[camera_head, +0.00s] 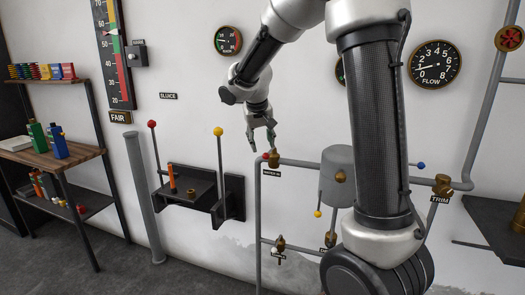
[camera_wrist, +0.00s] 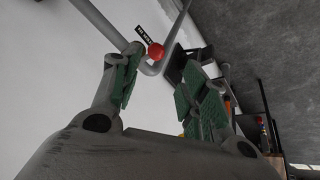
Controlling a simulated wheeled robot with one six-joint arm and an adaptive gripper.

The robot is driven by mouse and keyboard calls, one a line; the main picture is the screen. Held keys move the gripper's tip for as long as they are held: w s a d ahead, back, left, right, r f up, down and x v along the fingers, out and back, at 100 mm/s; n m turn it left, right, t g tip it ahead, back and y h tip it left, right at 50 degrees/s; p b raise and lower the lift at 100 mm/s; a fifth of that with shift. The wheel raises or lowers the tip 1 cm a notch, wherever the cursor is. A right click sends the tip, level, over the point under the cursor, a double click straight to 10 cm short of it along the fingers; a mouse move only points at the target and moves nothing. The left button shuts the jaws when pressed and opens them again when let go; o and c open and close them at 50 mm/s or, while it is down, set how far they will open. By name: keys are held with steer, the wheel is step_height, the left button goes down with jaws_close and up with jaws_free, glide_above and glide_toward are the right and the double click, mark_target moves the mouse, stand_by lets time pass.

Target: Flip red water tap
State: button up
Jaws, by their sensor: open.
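The red water tap has a small red ball (camera_head: 265,156) on its handle, beside a brass valve (camera_head: 274,160) on a grey pipe, above a label that seems to read "WATER IN". My gripper (camera_head: 262,138) is just above the tap in the head view, pointing down. In the wrist view the red ball (camera_wrist: 155,51) shows beyond the fingertips, between the two fingers. My gripper (camera_wrist: 155,80) is open, with green pads, and holds nothing. It looks close to the ball but apart from it. The brass valve body is not clear in the wrist view.
Left of the tap, a dark bracket shelf (camera_head: 193,182) carries a yellow-knobbed lever (camera_head: 218,132) and a red-knobbed lever (camera_head: 152,124). A grey tank (camera_head: 337,165) and pipes (camera_head: 258,215) stand right and below. Other taps with blue and yellow knobs are nearby.

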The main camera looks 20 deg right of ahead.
steer(key=v, duration=0.6)
stand_by(0.3)
steer(key=s+d+f+n+y, duration=0.1)
steer(key=s, duration=1.4)
steer(key=s+d+f+n+y, duration=0.1)
steer(key=s+y, duration=0.1)
steer(key=s, duration=1.3)
steer(key=shift+s+d+f, duration=0.15)
steer(key=shift+s+d, duration=0.2)
steer(key=shift+s+d+r, duration=0.1)
steer(key=shift+d+r, duration=0.15)
steer(key=shift+r, duration=0.2)
steer(key=shift+c, duration=0.2)
